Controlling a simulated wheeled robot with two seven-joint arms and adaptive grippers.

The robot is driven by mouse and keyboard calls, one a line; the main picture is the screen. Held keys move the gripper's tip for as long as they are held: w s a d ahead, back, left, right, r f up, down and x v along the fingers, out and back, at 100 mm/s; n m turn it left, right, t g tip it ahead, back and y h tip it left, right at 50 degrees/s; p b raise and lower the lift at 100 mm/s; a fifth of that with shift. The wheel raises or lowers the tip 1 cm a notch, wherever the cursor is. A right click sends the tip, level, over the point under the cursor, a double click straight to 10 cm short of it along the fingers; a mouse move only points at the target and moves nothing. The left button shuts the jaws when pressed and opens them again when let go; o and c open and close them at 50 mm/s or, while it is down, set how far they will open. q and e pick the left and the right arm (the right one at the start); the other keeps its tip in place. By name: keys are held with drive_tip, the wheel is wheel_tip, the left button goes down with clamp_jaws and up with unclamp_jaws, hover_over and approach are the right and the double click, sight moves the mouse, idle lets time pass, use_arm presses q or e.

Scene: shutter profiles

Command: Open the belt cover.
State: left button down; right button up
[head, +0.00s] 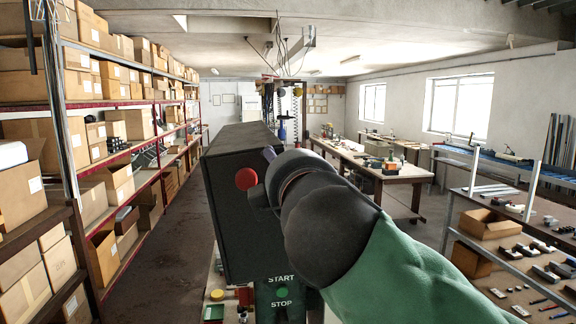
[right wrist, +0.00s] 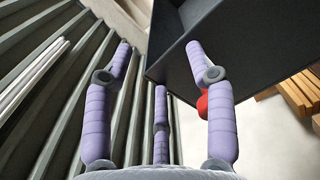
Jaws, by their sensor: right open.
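The belt cover (head: 228,215) looks to be the dark box-shaped housing in the middle of the head view; its edge and underside also show in the right wrist view (right wrist: 235,45). A red knob (head: 246,179) sits on its near face. In the right wrist view the red knob (right wrist: 202,104) is partly hidden behind a finger. My right gripper (right wrist: 160,58) has its purple fingers spread and empty, with the right-hand finger close to the knob; I cannot tell whether they touch. In the head view my right arm hides most of this gripper. My left gripper is not in view.
A START/STOP panel with a green button (head: 282,293) is below the housing. Shelves of cardboard boxes (head: 100,150) line the left. Workbenches (head: 400,172) and a rack of small parts (head: 510,250) stand on the right. The floor aisle (head: 160,240) on the left is clear.

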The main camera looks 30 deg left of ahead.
drive_tip(key=v, duration=1.2)
drive_tip(key=shift+w, duration=0.1)
